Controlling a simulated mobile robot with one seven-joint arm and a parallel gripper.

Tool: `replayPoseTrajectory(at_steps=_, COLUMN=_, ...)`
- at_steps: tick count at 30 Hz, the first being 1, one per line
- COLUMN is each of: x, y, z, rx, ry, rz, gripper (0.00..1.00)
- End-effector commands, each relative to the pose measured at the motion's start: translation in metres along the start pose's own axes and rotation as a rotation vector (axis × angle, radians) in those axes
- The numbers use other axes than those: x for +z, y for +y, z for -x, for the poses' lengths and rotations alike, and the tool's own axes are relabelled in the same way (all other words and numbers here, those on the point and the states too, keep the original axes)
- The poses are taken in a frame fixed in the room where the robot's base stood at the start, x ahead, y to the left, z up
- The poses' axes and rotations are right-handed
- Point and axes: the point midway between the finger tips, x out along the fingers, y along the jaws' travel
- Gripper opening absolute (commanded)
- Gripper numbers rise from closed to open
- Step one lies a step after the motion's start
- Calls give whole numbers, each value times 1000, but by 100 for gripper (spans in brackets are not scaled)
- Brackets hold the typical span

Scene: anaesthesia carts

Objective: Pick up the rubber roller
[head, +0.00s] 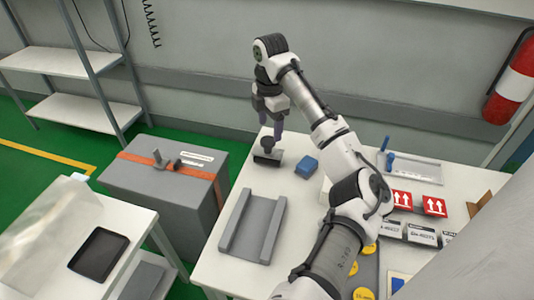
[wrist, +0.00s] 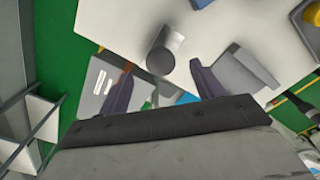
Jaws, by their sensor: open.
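A dark, short cylindrical piece that looks like the rubber roller (head: 268,143) stands at the far left of the white table, with a grey, blocky part at its foot. In the wrist view the roller (wrist: 166,49) shows as a grey cylinder with a dark round end, beyond the fingertips and between their lines. My gripper (head: 268,117) is above it, pointing down, with purple fingers apart and nothing between them. The fingers also show in the wrist view (wrist: 160,78). A gap seems to remain between fingertips and roller.
A blue block (head: 306,166) lies just right of the roller. A grey channel-shaped cradle (head: 235,229) is nearer on the table (head: 214,269). A grey case with an orange strap (head: 190,199) stands left of the table. Signs and a tray (head: 425,169) are at the right.

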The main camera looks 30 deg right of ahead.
Motion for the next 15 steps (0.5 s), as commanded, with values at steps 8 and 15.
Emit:
replayPoseTrajectory(at_steps=8, x=-1, y=0, z=-21, rx=1, ry=-1, rz=1, gripper=66)
replayPoseTrajectory(at_steps=15, x=-6, y=-1, z=-54, rx=-1, ry=0, rz=-1, gripper=66)
